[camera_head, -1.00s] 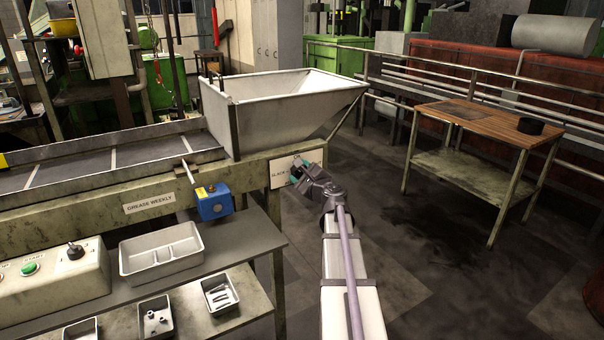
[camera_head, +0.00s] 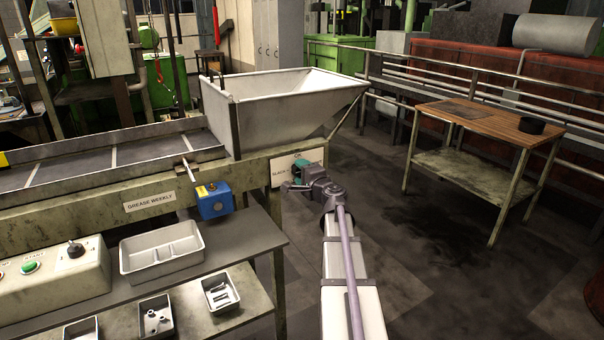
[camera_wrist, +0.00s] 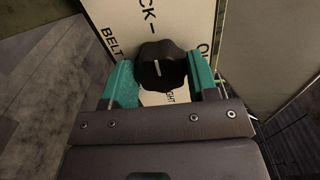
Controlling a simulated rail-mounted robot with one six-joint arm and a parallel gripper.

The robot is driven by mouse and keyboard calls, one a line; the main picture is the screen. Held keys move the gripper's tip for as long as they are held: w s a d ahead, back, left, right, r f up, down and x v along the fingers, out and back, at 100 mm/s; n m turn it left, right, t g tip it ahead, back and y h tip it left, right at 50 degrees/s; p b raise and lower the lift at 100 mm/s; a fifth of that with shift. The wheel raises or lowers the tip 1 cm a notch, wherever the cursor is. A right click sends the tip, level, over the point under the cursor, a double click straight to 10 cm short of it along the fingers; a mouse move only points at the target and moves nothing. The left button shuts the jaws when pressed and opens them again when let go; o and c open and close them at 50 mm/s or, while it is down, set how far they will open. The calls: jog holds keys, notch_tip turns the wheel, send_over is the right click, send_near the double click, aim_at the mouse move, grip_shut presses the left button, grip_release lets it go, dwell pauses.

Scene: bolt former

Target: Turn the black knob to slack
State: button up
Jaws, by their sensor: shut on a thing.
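The black knob (camera_wrist: 161,66) sits on a white label plate (camera_wrist: 185,25) in the wrist view, with a white pointer line on its face. The line runs nearly up and down in that view, tilted slightly left at the top. Parts of the words "BELT", "CK-" and "GHT" show around it; the rest is cut off or covered. My gripper (camera_wrist: 161,80) has its teal fingers shut on the knob, one at each side. In the head view, my gripper (camera_head: 301,170) is at the plate (camera_head: 284,164) on the conveyor's side, and the knob is hidden behind it.
The white hopper (camera_head: 280,105) stands above the plate. A blue box with a lever (camera_head: 214,201) is left of it on the frame. A grey shelf with trays (camera_head: 162,250) lies below left. The floor right of my arm is clear up to a wooden-topped table (camera_head: 490,122).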

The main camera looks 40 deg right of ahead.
dwell(0.3)
jog(key=o, duration=0.9)
jog(key=s, duration=0.3)
jog(key=s+a, duration=0.1)
jog(key=s, duration=0.6)
jog(key=shift+s+a, duration=0.35)
jog(key=shift+a, duration=0.05)
